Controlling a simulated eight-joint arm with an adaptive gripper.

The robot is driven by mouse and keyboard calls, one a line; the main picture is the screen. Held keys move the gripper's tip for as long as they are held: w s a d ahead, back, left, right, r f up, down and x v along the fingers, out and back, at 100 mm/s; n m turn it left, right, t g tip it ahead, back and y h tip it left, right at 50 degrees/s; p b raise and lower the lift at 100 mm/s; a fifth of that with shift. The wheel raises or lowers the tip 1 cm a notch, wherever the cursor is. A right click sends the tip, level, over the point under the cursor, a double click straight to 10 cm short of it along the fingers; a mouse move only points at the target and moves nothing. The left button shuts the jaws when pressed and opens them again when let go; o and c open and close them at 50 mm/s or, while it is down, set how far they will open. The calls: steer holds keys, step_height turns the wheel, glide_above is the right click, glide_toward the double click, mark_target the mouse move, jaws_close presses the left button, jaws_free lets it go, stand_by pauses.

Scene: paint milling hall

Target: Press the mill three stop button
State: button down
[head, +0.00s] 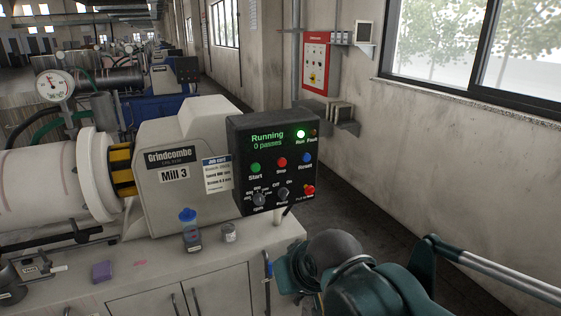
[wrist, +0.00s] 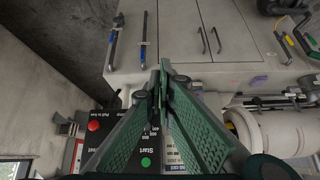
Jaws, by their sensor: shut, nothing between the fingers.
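The Mill 3 control box (head: 272,205) stands at the right of the mill housing in the head view. Its red Stop button (head: 282,162) sits between the green Start button (head: 255,168) and the blue Reset button (head: 306,158). The Start button also shows there (wrist: 146,161); the Stop button is not visible there, apparently behind a finger.
A red mushroom button (head: 309,190) and selector knobs (head: 282,193) sit low on the panel. A blue-capped bottle (head: 189,230) and small jar (head: 229,232) stand on the cabinet top. The wall and window lie right; the aisle floor behind the box looks clear.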

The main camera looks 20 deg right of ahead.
mark_target(282, 162)
steer(key=w+d+r+m+p, duration=0.2)
steer(key=w+d+r+p, duration=0.1)
steer(key=w+d+p, duration=0.2)
steer(key=w+d+r+m+t+p, duration=0.1)
steer(key=w+d+r+m+p, duration=0.2)
steer(key=w+p, duration=0.4)
steer(key=w+d+r+m+h+p, duration=0.1)
steer(key=w+d+r+m+p, duration=0.2)
steer(key=w, duration=0.8)
steer(key=d+r+p, duration=0.2)
steer(key=d+p, duration=0.2)
steer(key=shift+w+t, duration=0.2)
steer(key=shift+t, duration=0.1)
steer(key=shift+w, duration=0.1)
steer(key=w+b, duration=0.1)
steer(key=w, duration=0.7)
steer(key=shift+w, duration=0.25)
